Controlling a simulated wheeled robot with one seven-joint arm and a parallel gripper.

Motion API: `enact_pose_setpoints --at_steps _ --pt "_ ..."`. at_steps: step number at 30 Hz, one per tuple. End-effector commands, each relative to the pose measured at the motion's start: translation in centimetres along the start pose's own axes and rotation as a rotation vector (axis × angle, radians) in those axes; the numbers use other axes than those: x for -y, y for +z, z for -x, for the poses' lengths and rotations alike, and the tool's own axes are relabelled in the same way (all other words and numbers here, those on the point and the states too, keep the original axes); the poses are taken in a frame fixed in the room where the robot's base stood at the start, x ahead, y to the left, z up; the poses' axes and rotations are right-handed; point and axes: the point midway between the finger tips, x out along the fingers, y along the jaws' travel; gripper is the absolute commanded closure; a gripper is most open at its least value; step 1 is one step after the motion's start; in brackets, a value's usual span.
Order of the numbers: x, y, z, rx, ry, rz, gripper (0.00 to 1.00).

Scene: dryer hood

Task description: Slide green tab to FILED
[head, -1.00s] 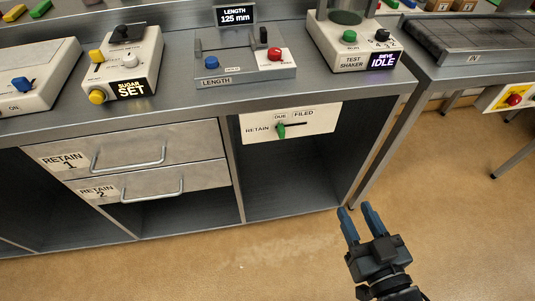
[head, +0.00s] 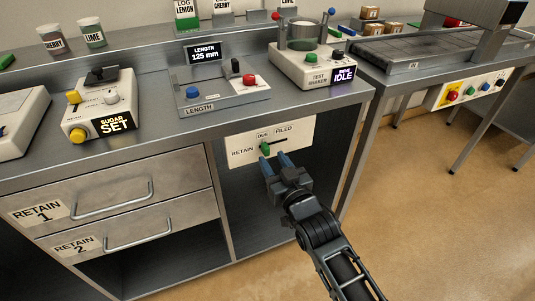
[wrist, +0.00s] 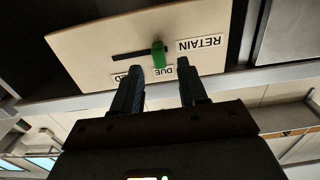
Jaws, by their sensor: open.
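The green tab (head: 265,149) sits in a dark slot on a cream panel (head: 299,137) under the counter. It stands below the DUE label, near the slot's RETAIN-side end; FILED (head: 284,129) is to the right. My gripper (head: 273,160) is open and empty, with its fingertips just in front of the panel near the tab. In the wrist view the panel is upside down, and the green tab (wrist: 159,54) appears between the two fingers (wrist: 160,68), around the level of their tips. I cannot tell whether either finger touches it. The FILED label is partly hidden by a finger there.
The counter edge (head: 190,131) overhangs above the panel. Drawers RETAIN 1 (head: 90,195) and RETAIN 2 (head: 110,240) with bar handles are to the left. An open bay lies below the panel, and a cabinet side (head: 350,160) stands to the right.

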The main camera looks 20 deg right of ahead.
Motion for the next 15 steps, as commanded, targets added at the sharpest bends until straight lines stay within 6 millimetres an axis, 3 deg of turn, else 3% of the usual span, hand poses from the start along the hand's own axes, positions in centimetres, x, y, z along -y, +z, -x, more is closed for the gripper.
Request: enact_pose_setpoints --at_steps 6,15 --pt "0.0 0.1 -2.9 -0.001 0.001 -0.002 0.57" --pt "0.0 0.0 -3.9 0.001 0.001 0.000 0.57"
